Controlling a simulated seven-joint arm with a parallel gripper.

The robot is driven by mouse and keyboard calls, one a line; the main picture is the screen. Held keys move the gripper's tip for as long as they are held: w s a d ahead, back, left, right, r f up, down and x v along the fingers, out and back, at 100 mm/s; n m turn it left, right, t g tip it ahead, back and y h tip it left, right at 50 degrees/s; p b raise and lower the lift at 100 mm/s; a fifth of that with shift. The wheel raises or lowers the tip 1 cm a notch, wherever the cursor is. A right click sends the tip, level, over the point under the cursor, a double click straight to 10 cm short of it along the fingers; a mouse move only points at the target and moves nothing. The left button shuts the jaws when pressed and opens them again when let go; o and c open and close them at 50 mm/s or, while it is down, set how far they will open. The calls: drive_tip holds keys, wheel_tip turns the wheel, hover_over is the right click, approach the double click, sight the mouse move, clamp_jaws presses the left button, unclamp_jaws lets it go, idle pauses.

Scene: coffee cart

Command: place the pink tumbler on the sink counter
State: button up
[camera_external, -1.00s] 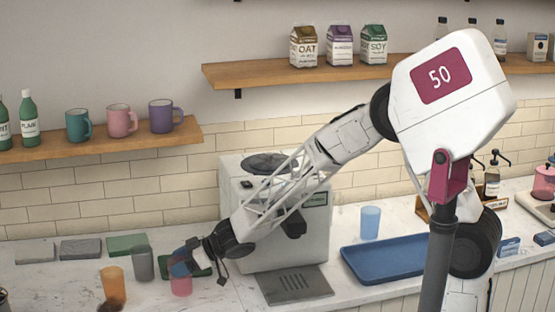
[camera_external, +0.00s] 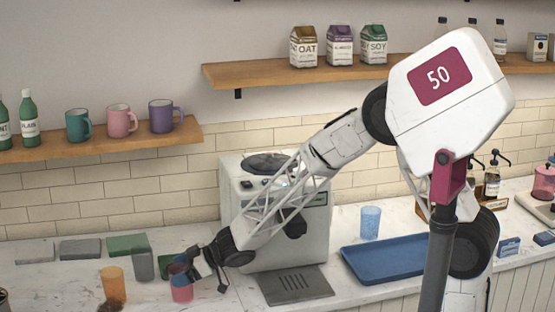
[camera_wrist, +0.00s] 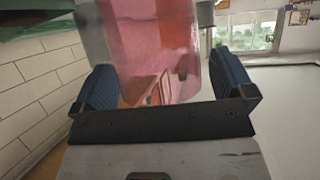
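The pink tumbler (camera_external: 182,291) stands on the counter at the lower left of the external view, partly hidden by my gripper. It fills the upper middle of the wrist view (camera_wrist: 160,50). My gripper (camera_external: 186,267) is low at the tumbler's right side. In the wrist view its two blue fingers (camera_wrist: 165,85) stand wide apart, one on each side of the tumbler. A gap shows between the tumbler and the right finger; contact at the left finger cannot be told. The counter (camera_external: 225,293) runs below the tiled wall; which part is the sink counter is unclear.
A grey tumbler (camera_external: 143,264) and an orange tumbler (camera_external: 113,283) stand close left of the pink one. The coffee machine (camera_external: 300,240) is to the right. Beyond it are a blue tumbler (camera_external: 370,222) and a blue tray (camera_external: 390,260).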

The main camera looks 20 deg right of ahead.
drive_tip(key=shift+r, duration=0.15)
drive_tip(key=v, duration=0.7)
drive_tip(key=shift+d, duration=0.25)
drive_tip(key=shift+r, duration=0.1)
idle(0.8)
